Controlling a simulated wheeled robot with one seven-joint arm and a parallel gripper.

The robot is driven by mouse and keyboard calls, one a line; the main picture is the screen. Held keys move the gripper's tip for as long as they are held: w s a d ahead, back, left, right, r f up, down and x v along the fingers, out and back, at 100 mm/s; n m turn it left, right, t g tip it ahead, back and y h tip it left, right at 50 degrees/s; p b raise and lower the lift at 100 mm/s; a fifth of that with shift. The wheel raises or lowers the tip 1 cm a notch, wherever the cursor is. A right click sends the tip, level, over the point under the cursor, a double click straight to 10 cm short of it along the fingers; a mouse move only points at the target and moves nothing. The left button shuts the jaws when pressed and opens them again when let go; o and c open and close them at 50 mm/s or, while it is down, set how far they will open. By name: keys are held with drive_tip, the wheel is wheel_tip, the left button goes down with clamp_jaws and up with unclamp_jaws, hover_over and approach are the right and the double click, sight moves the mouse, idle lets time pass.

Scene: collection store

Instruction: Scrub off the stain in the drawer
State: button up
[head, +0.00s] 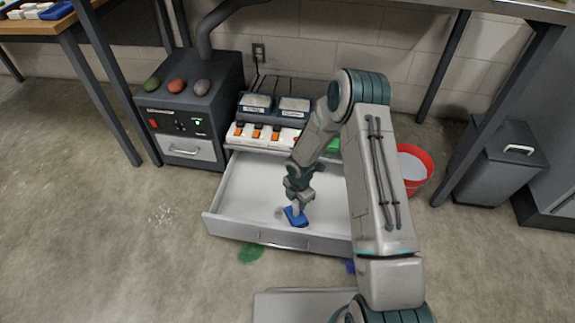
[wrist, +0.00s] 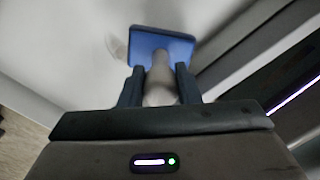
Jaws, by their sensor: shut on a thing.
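The drawer (head: 238,192) is pulled open, with a white inside and a grey front. My gripper (head: 299,204) reaches down into it, shut on the pale handle of a blue scrubber (head: 295,217). The scrubber's blue head is low in the drawer near the front panel; I cannot tell whether it touches the floor. In the wrist view my gripper's fingers (wrist: 158,92) sit on both sides of the handle, and the blue scrubber (wrist: 161,44) is beyond them. A faint brownish stain (wrist: 117,46) shows on the white surface just left of the scrubber head.
A dark machine (head: 187,118) with several stones on top stands left of the drawer. A red bucket (head: 425,168) and a grey bin (head: 497,165) stand to the right. Green (head: 250,253) and blue patches mark the floor before the drawer. Table legs frame both sides.

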drive_tip(key=shift+r+p, duration=1)
drive_tip(key=shift+r, duration=0.65)
